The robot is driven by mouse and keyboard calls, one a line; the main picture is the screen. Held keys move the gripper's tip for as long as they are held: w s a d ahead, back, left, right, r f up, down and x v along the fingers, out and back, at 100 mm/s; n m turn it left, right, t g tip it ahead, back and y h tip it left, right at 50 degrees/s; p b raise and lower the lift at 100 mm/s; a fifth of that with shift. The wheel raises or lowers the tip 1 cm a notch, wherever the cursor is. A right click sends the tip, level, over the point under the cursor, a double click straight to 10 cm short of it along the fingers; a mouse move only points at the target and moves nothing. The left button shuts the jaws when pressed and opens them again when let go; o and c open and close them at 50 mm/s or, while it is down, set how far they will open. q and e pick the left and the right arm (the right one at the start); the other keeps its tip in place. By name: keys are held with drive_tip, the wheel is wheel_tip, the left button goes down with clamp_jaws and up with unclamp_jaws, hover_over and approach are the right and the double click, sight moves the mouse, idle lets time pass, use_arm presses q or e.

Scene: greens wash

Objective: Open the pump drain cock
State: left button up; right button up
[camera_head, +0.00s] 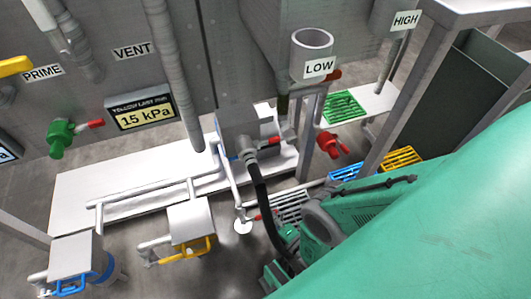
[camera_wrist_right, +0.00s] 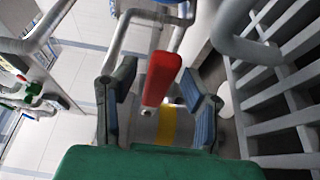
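A red lever handle (camera_wrist_right: 162,78) shows in the right wrist view, hanging by a grey pipe. My right gripper (camera_wrist_right: 158,100) is open, with one finger on each side of the handle and a visible gap to both. I cannot tell whether the handle lies fully between the fingertips or just beyond them. In the head view, a small red handle (camera_head: 264,215) sits low on the pipework, beside the black hose (camera_head: 263,195). It appears to be the same handle. My right arm's green and grey parts hide what lies beyond it there. My left gripper is not in view.
The black hose runs from the grey pump box (camera_head: 240,130) down beside my right arm. Grey grating (camera_wrist_right: 275,95) stands close right of the gripper in the wrist view. Other red-handled valves include a green one (camera_head: 61,137) and a red one (camera_head: 332,145).

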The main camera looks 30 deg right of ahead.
drive_tip(key=shift+c, duration=0.8)
drive_tip(key=c, duration=0.7)
clamp_jaws()
drive_tip(key=shift+d, duration=0.1)
